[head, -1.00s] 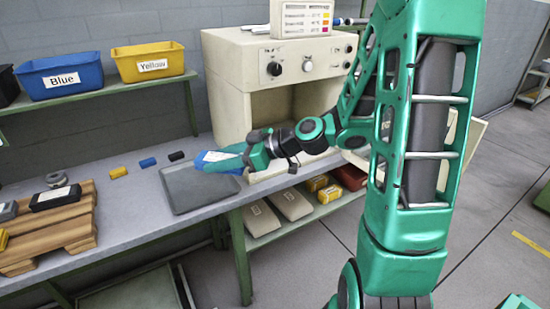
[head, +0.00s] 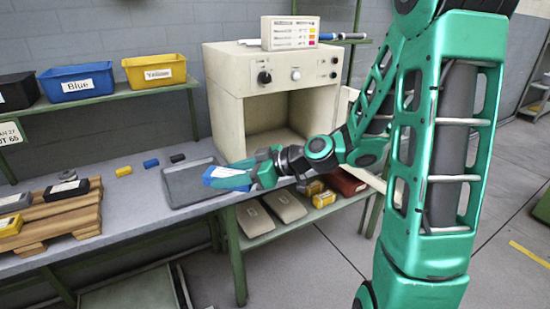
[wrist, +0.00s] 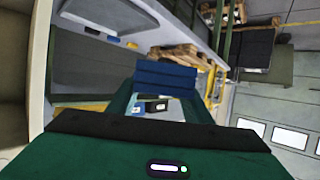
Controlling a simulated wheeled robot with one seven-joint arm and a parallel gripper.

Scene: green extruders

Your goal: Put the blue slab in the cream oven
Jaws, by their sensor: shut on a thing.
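The blue slab (head: 226,178) is held in my gripper (head: 240,174), above the front edge of the bench beside a dark grey tray. In the wrist view the blue slab (wrist: 168,77) lies across the fingertips of my gripper (wrist: 160,90). The cream oven (head: 227,85) stands on the bench at the back, behind and to the right of the slab. Its front is open onto an empty chamber (head: 275,118). The oven door (head: 347,100) seems to stand swung out at the right, partly hidden by my arm.
The dark grey tray (head: 183,194) lies on the bench left of the oven. Small yellow, blue and black blocks lie behind it. A wooden pallet (head: 60,222) with slabs stands at left. Blue (head: 77,96) and yellow (head: 150,86) bins sit on a shelf. Lower-shelf slabs (head: 254,219) lie below.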

